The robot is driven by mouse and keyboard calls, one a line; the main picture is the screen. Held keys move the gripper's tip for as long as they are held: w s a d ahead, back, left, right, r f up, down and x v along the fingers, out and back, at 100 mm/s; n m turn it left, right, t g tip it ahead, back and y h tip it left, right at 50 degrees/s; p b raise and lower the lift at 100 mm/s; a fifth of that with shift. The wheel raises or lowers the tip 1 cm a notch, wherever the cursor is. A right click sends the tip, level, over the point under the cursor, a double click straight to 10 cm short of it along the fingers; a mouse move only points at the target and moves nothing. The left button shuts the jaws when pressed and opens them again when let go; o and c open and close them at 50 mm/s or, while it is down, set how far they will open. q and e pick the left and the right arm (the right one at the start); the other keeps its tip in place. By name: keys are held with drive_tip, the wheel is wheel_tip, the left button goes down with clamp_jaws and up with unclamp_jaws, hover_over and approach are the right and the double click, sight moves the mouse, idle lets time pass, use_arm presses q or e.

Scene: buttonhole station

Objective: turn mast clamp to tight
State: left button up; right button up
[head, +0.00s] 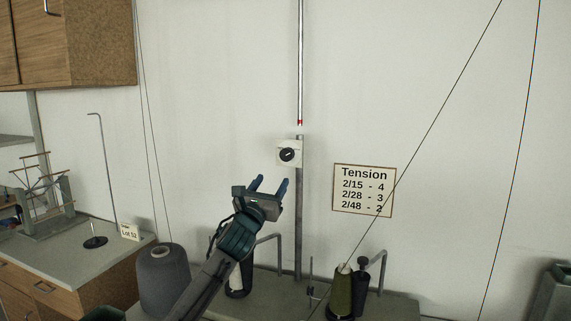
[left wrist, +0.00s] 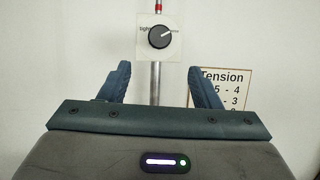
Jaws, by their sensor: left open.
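The mast clamp is a small pale square plate with a round black knob (head: 287,155), fixed on the upright mast (head: 299,220). In the left wrist view the knob (left wrist: 162,37) carries a white pointer line slanting up and to the right. A word that seems to read "tight" is on the plate's left, and a smaller word at its right is hard to read. My left gripper (head: 269,184) is open and empty, below and in front of the knob, apart from it. Its fingers also show in the left wrist view (left wrist: 160,82). My right gripper is not in view.
A Tension sign (head: 363,190) hangs on the wall right of the mast. A grey yarn cone (head: 164,283) and a green cone (head: 341,293) stand on the lower bench. Thin threads cross the right side. The wall around the knob is clear.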

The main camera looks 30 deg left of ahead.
sight(285, 157)
use_arm(q)
drive_tip(key=p+x, duration=0.1)
drive_tip(key=x, duration=0.2)
drive_tip(key=p+x, duration=0.2)
drive_tip(key=x, duration=0.1)
drive_tip(key=p+x, duration=0.2)
drive_tip(key=x, duration=0.2)
drive_tip(key=shift+s+a+r, duration=0.1)
drive_tip(key=shift+s+r, duration=0.05)
drive_tip(key=shift+r, duration=0.25)
drive_tip(key=shift+w+a+r, duration=0.1)
drive_tip(key=shift+w, duration=0.35)
drive_tip(key=c, duration=1)
